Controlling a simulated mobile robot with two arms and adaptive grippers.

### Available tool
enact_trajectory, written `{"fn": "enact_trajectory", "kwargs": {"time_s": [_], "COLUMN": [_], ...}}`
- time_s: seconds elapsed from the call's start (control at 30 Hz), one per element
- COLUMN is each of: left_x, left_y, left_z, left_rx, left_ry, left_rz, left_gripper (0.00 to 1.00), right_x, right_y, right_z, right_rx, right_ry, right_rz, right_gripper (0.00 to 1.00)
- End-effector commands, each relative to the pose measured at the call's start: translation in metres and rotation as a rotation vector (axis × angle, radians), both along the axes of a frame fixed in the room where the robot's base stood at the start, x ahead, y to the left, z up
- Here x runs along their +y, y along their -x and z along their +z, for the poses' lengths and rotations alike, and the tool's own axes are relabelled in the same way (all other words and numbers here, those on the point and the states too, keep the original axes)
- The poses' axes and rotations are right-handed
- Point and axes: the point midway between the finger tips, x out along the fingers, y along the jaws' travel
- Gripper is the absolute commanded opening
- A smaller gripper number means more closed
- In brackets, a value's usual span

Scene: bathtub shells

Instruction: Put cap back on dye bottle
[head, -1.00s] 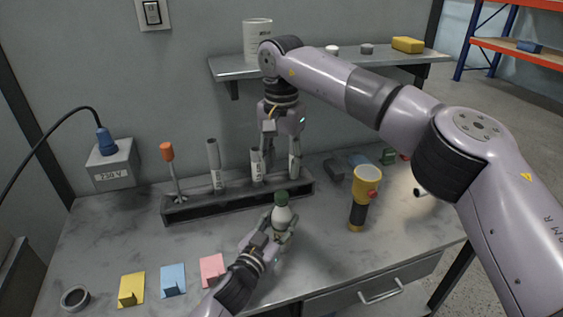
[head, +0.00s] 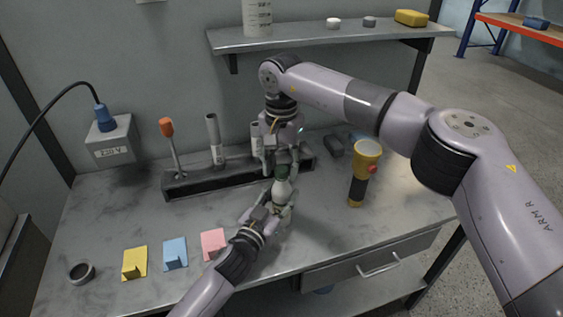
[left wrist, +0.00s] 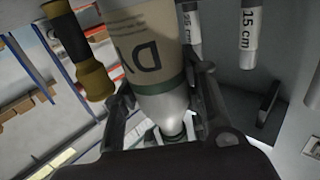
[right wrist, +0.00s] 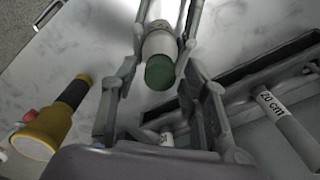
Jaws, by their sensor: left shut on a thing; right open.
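The dye bottle (head: 283,190) is pale with a green cap (head: 282,171) at its top and stands upright over the table. My left gripper (head: 272,208) is shut around the bottle. In the left wrist view the bottle (left wrist: 150,50) shows a beige label and a green band between the fingers. My right gripper (head: 283,163) points down just above the cap. In the right wrist view its open fingers lie on both sides of the cap (right wrist: 160,73). I cannot tell whether they touch it, or how tightly the cap sits.
A dark rack (head: 188,184) with labelled tubes and an orange-handled tool stands behind the bottle. A yellow flashlight (head: 362,175) stands to the right. Yellow, blue and pink notes (head: 174,253) and a dark ring (head: 81,272) lie front left. A shelf (head: 300,39) hangs above.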

Motion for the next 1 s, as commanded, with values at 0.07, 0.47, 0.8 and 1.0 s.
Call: {"fn": "enact_trajectory", "kwargs": {"time_s": [0.07,0.47,0.8,1.0], "left_x": [0.0,0.0,0.0,-0.0001], "left_y": [0.0001,0.0001,0.0001,0.0002], "left_z": [-0.0004,-0.0004,-0.0005,-0.0005], "left_rx": [0.001,0.001,0.001,0.001], "left_ry": [0.0,0.0,0.0,0.0], "left_rz": [0.0,0.0,0.0,0.0], "left_gripper": [0.0,0.0,0.0,0.0], "right_x": [-0.0001,-0.0002,-0.0002,-0.0001], "right_y": [0.0,-0.0001,-0.0001,-0.0002], "right_z": [0.0002,0.0005,0.0006,0.0005], "right_rx": [0.0,0.0,0.0,0.0], "right_ry": [0.0,0.0,0.0,0.0], "right_rz": [0.0,0.0,0.0,-0.106], "right_gripper": [0.4,0.13,0.0,0.0]}}
